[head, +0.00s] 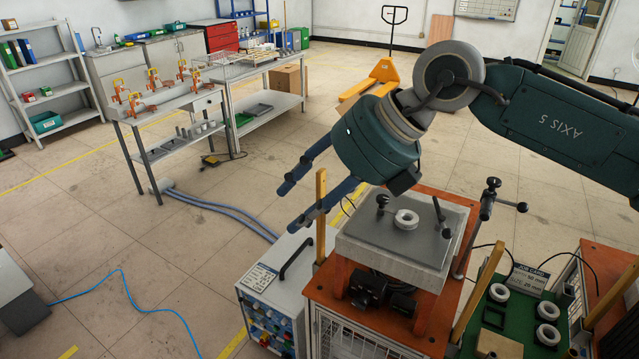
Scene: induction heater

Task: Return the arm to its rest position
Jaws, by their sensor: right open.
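My right arm comes in from the right edge, its dark green link marked "AXIS 5". My right gripper (300,203) is open, with its two fingers apart and pointing down and left. Nothing shows between the fingers. It hangs in front of and to the left of the induction heater (365,240), over the area by its left wooden post. A pale ring (406,219) lies on the heater's grey top, apart from the gripper. My left gripper is not in view.
A small white cabinet (275,275) stands left of the heater. A green board (520,312) with several rings lies at the right. A workbench (160,115) with orange clamps and a yellow pallet truck (375,80) stand behind. Blue hoses cross the open floor at the left.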

